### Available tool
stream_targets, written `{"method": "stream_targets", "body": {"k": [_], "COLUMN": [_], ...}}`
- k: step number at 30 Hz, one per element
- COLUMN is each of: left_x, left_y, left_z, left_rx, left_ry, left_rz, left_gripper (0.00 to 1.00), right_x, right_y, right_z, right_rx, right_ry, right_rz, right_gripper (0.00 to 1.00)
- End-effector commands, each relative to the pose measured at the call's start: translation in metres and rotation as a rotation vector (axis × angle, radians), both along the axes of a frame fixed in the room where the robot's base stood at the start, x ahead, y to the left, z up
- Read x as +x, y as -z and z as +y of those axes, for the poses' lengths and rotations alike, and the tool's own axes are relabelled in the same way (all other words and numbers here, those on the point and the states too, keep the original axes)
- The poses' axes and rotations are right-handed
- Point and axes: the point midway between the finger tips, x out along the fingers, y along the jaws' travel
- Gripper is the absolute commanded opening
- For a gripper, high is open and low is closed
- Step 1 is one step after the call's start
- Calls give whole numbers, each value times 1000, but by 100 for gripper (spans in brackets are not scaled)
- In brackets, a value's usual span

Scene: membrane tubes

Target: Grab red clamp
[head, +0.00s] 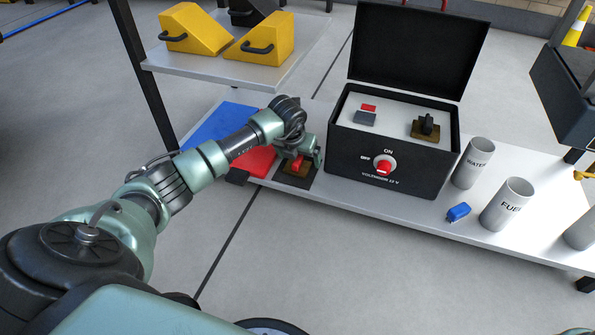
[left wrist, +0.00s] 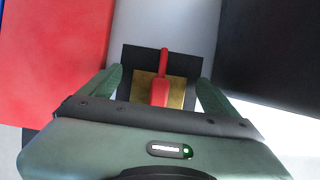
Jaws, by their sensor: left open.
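The red clamp (head: 298,163) stands on a brass-coloured plate on a dark base, on the low grey table left of the black box. In the left wrist view the red clamp (left wrist: 160,90) lies between the fingers of my left gripper (left wrist: 158,88). The fingers are spread, with a gap on each side of the clamp. In the head view my left gripper (head: 311,155) is at the clamp and partly covers it. My right gripper is not in view.
The open black box (head: 345,165) stands close to the right of the clamp. A red and blue panel (head: 222,126) lies to the left. A shelf (head: 270,75) with yellow wedges (head: 262,45) is above.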

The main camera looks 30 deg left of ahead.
Motion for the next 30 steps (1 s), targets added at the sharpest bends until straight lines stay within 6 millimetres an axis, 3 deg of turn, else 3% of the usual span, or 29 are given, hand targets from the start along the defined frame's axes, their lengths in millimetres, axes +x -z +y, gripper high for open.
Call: {"method": "stream_targets", "body": {"k": [8, 15, 16, 24, 30], "left_x": [1, 1, 1, 1, 1], "left_y": [0, 0, 0, -2, -13], "left_z": [0, 0, 0, 0, 0], "left_rx": [-1, -1, -1, -1, -1], "left_ry": [-1, -1, -1, -1, -1], "left_rz": [-1, -2, -2, -2, -3], "left_gripper": [91, 24, 21, 21, 21], "right_x": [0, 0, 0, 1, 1], "right_y": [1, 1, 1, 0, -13], "right_z": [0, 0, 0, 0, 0], "right_rx": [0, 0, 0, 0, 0], "right_ry": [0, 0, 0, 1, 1], "right_rz": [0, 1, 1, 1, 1], "right_gripper": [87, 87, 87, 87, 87]}}
